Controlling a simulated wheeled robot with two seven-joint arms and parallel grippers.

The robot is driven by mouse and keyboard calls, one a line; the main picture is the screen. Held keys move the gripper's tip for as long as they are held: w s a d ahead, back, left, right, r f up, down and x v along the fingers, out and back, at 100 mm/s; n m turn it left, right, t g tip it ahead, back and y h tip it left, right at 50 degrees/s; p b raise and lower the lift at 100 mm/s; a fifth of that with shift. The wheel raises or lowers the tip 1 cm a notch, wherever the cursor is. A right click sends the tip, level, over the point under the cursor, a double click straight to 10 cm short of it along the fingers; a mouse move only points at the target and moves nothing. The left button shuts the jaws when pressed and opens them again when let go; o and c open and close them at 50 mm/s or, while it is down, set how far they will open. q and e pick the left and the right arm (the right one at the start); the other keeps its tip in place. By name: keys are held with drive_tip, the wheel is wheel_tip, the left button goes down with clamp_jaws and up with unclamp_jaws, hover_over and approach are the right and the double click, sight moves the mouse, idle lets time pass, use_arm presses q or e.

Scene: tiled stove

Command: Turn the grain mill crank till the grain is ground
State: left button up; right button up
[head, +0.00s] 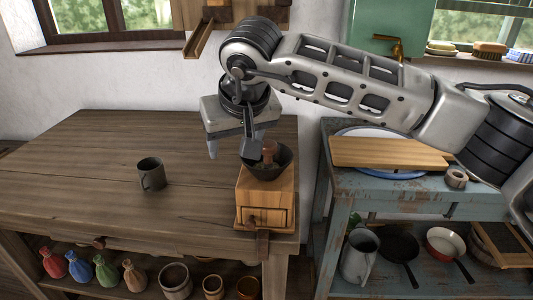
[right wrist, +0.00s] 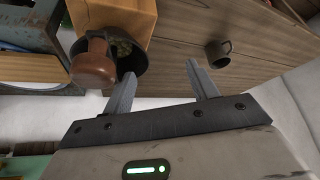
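The grain mill (head: 264,200) is a wooden box with a small drawer, standing at the right front corner of the wooden table. A dark bowl-shaped hopper (head: 284,168) sits on top. The crank's reddish-brown wooden knob (head: 269,149) stands over the hopper. In the right wrist view the knob (right wrist: 95,65) covers part of the hopper, and some greenish grain (right wrist: 121,46) shows inside. My right gripper (head: 236,150) is open, pointing down beside the knob. In the right wrist view (right wrist: 162,82) both fingers are apart and empty, with the knob outside them. My left gripper is not in view.
A dark mug (head: 151,174) stands on the table (head: 90,160) left of the mill. A blue worn side table (head: 350,185) at the right holds a cutting board (head: 388,153) over a plate. Pans and a jug are on its lower shelf. The table's left side is clear.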

drive_tip(key=o, duration=0.6)
drive_tip(key=shift+c, duration=0.2)
drive_tip(key=shift+d, duration=0.1)
drive_tip(key=shift+w+r, duration=0.1)
drive_tip(key=shift+r, duration=0.05)
wheel_tip(320, 180, up, 7)
drive_tip(key=p, duration=0.5)
